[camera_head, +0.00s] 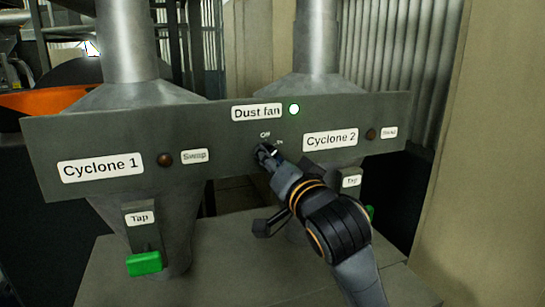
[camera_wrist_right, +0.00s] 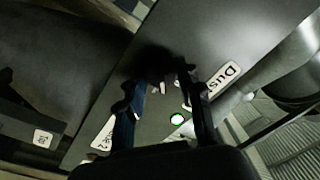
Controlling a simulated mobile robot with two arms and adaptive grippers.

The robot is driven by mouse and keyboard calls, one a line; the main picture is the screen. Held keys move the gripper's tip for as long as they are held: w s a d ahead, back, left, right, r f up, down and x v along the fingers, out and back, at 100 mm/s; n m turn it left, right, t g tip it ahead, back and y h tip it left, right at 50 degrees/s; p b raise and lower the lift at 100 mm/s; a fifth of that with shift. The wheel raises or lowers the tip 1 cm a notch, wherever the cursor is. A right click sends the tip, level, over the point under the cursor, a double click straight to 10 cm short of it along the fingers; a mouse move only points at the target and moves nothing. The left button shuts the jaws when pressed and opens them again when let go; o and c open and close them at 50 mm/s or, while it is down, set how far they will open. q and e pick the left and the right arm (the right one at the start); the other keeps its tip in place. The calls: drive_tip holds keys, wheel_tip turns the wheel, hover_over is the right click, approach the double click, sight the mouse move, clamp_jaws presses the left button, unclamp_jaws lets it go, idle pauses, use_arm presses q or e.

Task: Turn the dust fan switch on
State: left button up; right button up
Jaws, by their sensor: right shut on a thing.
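The dust fan switch (camera_wrist_right: 163,68) is a dark knob on the grey panel, below the "Dust fan" label (camera_head: 257,112). An "Off" mark (camera_head: 265,134) sits above it and a second small mark, partly covered, to its right. The lamp (camera_head: 294,109) beside the label is lit, white with a green rim; it also shows in the wrist view (camera_wrist_right: 177,119). My right gripper (camera_head: 266,152) is at the panel, shut on the switch. The gripper hides much of the knob, so its exact angle is unclear. My left gripper is not in view.
The grey panel (camera_head: 225,170) spans two metal cyclones. "Cyclone 1" (camera_head: 101,167) and "Cyclone 2" (camera_head: 330,140) labels each have a brown round button beside them. A green tap handle (camera_head: 144,263) hangs below at left; another is mostly hidden behind my right arm.

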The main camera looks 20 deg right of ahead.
sight(264, 103)
drive_tip(key=shift+m+p, duration=0.45)
drive_tip(key=shift+m, duration=0.85)
drive_tip(key=o, duration=1.2)
drive_tip(key=shift+w, duration=0.1)
wheel_tip(264, 103, up, 10)
drive_tip(key=shift+a+f, duration=0.15)
drive_tip(key=shift+f, duration=0.05)
drive_tip(key=shift+r, duration=0.15)
